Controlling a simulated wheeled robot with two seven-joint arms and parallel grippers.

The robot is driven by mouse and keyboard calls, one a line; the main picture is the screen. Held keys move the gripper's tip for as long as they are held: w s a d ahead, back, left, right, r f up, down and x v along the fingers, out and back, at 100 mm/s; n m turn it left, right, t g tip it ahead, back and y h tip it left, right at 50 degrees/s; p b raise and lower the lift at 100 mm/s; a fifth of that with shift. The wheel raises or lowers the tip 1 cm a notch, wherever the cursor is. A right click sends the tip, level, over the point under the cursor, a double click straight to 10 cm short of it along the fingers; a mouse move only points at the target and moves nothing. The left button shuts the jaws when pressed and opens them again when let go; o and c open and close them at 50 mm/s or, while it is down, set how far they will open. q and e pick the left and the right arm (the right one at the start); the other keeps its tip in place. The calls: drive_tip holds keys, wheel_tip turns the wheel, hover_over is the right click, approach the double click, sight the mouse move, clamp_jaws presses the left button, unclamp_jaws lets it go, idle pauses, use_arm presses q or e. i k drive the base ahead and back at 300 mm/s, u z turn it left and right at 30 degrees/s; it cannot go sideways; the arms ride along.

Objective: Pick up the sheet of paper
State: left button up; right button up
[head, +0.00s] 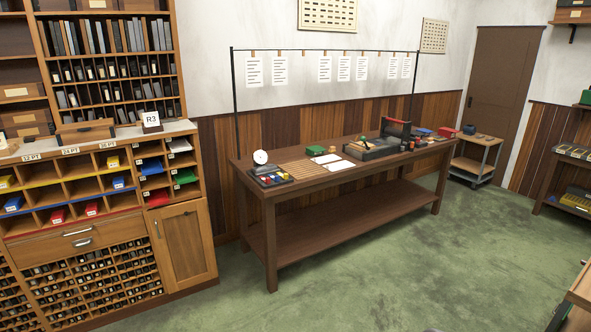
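A white sheet of paper (336,168) lies flat near the front edge of the long wooden table (310,185), around the middle of its length. A second white piece (324,158) lies just behind it. Several printed white sheets (325,69) hang in a row from a thin black rail above the table. Which sheet the task means, I cannot tell. Neither of my grippers shows in the head view.
A tray of coloured items (270,178) and a white round dial (260,157) are at the table's left end. A dark open box (368,148) stands right of the sheets. A tall type cabinet (90,240) fills the left side. Green floor (370,270) before the table is clear.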

sight(342, 165)
drive_tip(key=z, duration=0.45)
drive_tip(key=i, duration=2.6)
drive_tip(key=z, duration=0.25)
